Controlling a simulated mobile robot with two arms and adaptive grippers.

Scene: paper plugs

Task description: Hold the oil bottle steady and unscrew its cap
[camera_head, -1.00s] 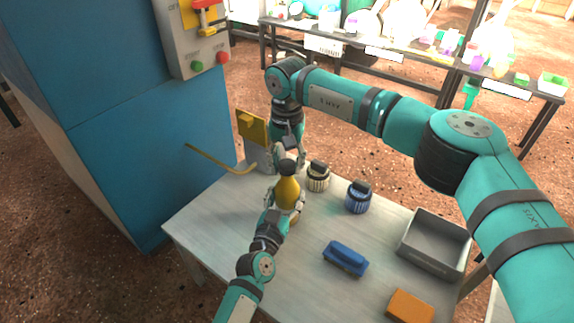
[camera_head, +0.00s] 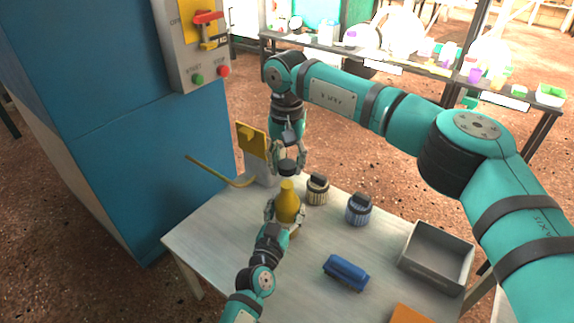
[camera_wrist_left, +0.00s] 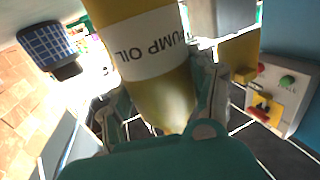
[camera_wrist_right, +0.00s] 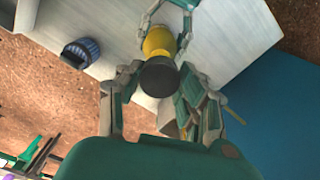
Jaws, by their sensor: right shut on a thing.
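The yellow oil bottle (camera_head: 288,202) stands upright near the table's back left; its "PUMP OIL" label shows in the left wrist view (camera_wrist_left: 150,50). My left gripper (camera_head: 287,212) is shut around the bottle's body, one finger on each side. My right gripper (camera_head: 287,164) is above the bottle, pointing down, shut on the dark cap (camera_head: 287,168). The cap is just above the bottle's neck, with a small gap that looks clear of it. In the right wrist view the cap (camera_wrist_right: 159,77) sits between the fingertips and partly hides the bottle (camera_wrist_right: 159,40).
On the table (camera_head: 225,220) stand a beige-ribbed jar (camera_head: 317,190), a blue jar (camera_head: 358,210), a blue brush (camera_head: 346,272) and a grey bin (camera_head: 436,255). A yellow bracket (camera_head: 252,140) and rod (camera_head: 220,172) are close behind left. The table's front left is clear.

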